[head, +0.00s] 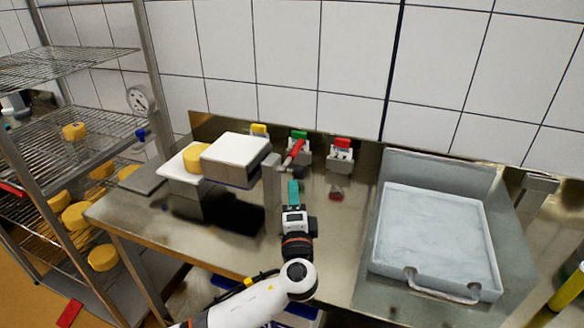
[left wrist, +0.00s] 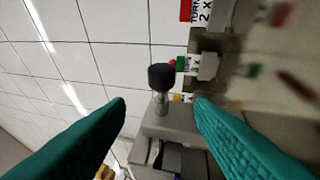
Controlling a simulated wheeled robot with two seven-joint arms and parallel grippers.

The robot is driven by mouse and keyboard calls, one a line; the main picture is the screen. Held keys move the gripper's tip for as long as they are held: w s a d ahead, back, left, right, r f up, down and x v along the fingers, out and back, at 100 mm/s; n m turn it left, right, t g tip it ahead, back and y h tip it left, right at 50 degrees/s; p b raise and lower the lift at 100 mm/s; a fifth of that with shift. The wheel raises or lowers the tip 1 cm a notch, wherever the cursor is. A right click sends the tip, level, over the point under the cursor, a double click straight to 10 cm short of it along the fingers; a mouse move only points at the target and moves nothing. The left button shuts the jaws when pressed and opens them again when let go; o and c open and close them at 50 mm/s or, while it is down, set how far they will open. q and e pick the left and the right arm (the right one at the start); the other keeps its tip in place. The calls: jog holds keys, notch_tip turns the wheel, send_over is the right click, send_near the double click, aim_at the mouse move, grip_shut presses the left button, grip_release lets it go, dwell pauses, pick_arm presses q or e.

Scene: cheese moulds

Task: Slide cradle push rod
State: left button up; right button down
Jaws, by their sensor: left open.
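My left gripper (head: 293,190) is over the steel bench, just right of a pale box-like cradle (head: 234,149). It also shows in the left wrist view (left wrist: 160,101), with its teal fingers spread apart and nothing held. Between and beyond the fingertips is a push rod with a black knob (left wrist: 161,76) on a metal stem. I cannot tell whether the fingers touch it. The rod is not clear in the head view. A yellow cheese (head: 196,158) sits at the left end of the cradle. My right gripper is out of view.
A wire rack (head: 70,125) with several cheeses stands at the left. A red lever (head: 293,152) and coloured wall fittings (head: 340,147) are behind my gripper. A large grey tray (head: 486,245) fills the right side of the bench. The bench between is mostly clear.

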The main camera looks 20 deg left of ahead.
aim_at(292, 173)
pick_arm(q)
jog(key=p+x, duration=0.1)
jog(key=x, duration=0.7)
jog(key=shift+f, duration=0.1)
jog(key=shift+w+a, duration=0.25)
jog(key=shift+w, duration=0.4)
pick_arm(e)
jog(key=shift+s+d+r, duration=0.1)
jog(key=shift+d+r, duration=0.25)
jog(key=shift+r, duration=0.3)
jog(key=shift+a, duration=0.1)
